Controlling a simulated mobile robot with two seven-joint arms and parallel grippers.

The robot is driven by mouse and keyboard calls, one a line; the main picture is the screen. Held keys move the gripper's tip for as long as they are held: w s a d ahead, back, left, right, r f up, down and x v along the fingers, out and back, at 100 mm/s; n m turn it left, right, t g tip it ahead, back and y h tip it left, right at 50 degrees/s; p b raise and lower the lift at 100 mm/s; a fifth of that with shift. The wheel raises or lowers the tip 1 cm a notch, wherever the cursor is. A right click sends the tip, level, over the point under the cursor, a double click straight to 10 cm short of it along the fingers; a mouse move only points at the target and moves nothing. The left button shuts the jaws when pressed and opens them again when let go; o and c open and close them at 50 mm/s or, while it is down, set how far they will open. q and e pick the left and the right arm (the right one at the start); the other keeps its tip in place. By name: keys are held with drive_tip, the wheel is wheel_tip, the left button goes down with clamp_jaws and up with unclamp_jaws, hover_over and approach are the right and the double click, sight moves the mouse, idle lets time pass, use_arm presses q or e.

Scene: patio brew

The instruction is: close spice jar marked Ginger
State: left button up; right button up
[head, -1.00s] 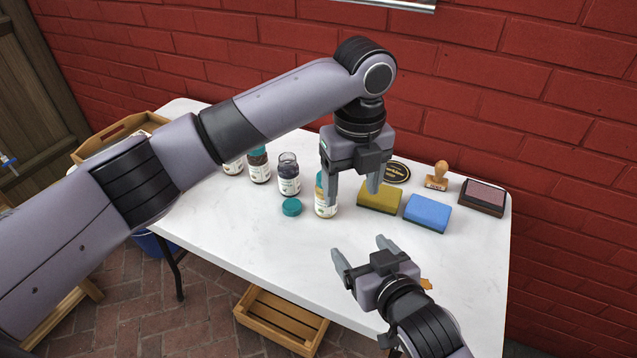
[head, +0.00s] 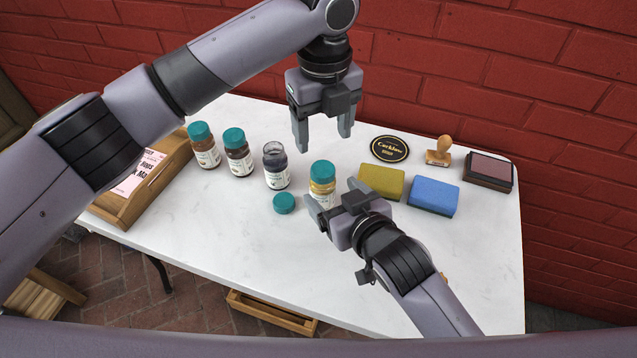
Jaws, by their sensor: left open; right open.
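An open jar with dark contents (head: 276,167) stands without a lid on the white table. A loose teal lid (head: 284,203) lies on the table in front of it. A jar with yellow contents and a teal lid (head: 322,179) stands to the right. The label names are too small to read, so I cannot tell which jar is marked Ginger. My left gripper (head: 322,142) is open and empty, above and behind the yellow jar. My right gripper (head: 333,196) is open, its fingers at the front of the yellow jar and partly hiding it; contact is unclear.
Two teal-lidded jars (head: 204,146) (head: 238,152) stand at left beside a wooden tray (head: 150,195) holding a printed card. A yellow sponge (head: 381,182), blue sponge (head: 433,195), round coaster (head: 390,149), wooden stamp (head: 439,152) and ink pad (head: 488,170) are at right. The table's front left is clear.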

use_arm(q)
drive_tip(key=shift+s, duration=0.1)
use_arm(e)
drive_tip(key=shift+x, duration=3.55)
